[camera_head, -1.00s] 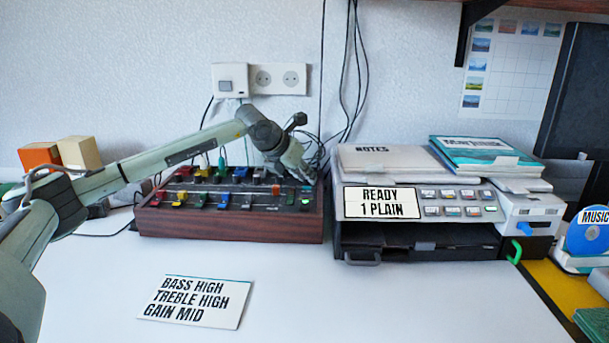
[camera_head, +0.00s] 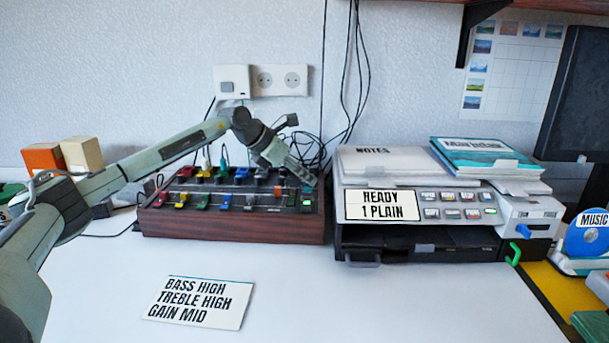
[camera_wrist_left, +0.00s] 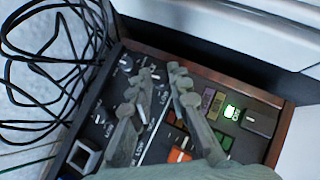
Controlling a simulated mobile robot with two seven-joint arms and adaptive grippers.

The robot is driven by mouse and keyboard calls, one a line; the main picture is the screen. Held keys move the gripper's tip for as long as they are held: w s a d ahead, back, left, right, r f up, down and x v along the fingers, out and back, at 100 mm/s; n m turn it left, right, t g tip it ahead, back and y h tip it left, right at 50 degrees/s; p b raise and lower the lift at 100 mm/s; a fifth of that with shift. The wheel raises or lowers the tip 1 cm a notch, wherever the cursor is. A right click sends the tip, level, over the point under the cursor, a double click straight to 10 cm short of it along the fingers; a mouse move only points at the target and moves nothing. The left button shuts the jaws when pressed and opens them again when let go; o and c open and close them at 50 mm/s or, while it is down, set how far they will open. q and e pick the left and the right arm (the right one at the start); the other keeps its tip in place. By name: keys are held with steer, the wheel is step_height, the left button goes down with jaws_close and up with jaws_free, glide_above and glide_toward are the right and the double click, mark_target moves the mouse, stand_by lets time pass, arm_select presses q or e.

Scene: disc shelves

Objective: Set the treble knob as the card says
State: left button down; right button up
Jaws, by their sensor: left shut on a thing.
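The white card (camera_head: 200,302) lies on the table and reads "BASS HIGH, TREBLE HIGH, GAIN MID". The wood-sided mixer (camera_head: 225,227) stands behind it, with rows of coloured sliders. My left gripper (camera_head: 312,182) reaches down onto the mixer's right end. In the left wrist view its two fingers (camera_wrist_left: 161,73) are a little apart over the panel, beside knobs with LOW and HIGH marks. It is shut on a knob there, but the fingers hide the knob, and I cannot read its name or setting. My right gripper is not in view.
The grey device (camera_head: 466,207) with the "READY 1 PLAIN" display stands close to the mixer's right side. Loose black cables (camera_wrist_left: 48,70) hang behind the mixer's back edge. Two blocks (camera_head: 82,154) stand at the left. The table front is mostly clear.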

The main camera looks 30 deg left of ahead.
arm_select(q)
steer(key=c, duration=1.7)
jaws_free()
steer(key=v, duration=1.2)
steer(key=shift+f, duration=0.1)
